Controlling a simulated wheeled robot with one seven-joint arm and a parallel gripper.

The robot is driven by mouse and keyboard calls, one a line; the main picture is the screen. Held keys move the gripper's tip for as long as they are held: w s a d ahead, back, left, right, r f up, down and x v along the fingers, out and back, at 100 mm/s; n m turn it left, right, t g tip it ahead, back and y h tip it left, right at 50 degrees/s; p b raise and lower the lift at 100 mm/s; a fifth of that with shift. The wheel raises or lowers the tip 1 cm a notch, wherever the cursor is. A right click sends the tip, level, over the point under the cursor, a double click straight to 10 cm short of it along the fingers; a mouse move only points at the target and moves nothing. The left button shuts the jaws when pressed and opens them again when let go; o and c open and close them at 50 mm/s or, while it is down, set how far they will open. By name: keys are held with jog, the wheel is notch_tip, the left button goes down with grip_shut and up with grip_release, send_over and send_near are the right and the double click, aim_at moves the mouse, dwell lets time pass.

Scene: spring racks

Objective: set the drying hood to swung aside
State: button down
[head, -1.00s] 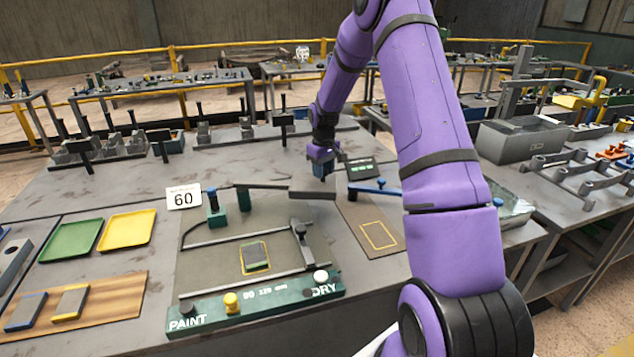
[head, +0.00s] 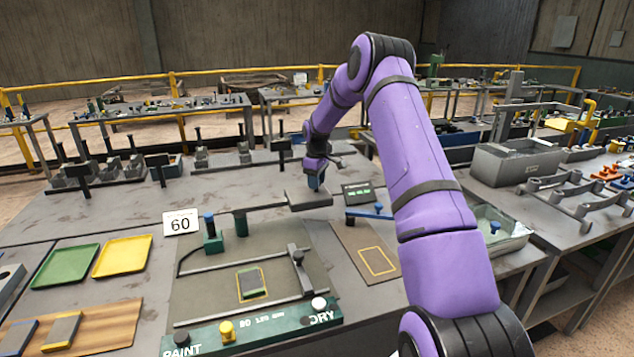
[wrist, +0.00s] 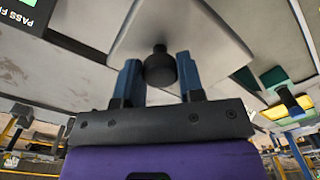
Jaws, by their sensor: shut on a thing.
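The hood sits behind the station's grey bed, off the yellow-outlined plate (head: 250,283). My gripper (head: 316,183) is at the hood's far right edge. In the wrist view, my gripper (wrist: 161,80) has its blue fingers shut on the hood's black knob (wrist: 160,67), with the hood plate (wrist: 205,35) beyond it. The head view hides the knob.
A dark readout box (head: 360,193) and a blue-handled lever (head: 370,213) stand just right of the hood. A "60" sign (head: 180,222) is left of the post. The green front rail (head: 255,328) carries PAINT and DRY labels.

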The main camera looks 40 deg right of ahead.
jog(key=shift+w+r, duration=0.15)
jog(key=shift+w, duration=0.1)
jog(key=c, duration=0.7)
grip_release()
jog(key=shift+c, duration=0.2)
notch_tip(320, 180, up, 11)
jog(key=shift+f, duration=0.2)
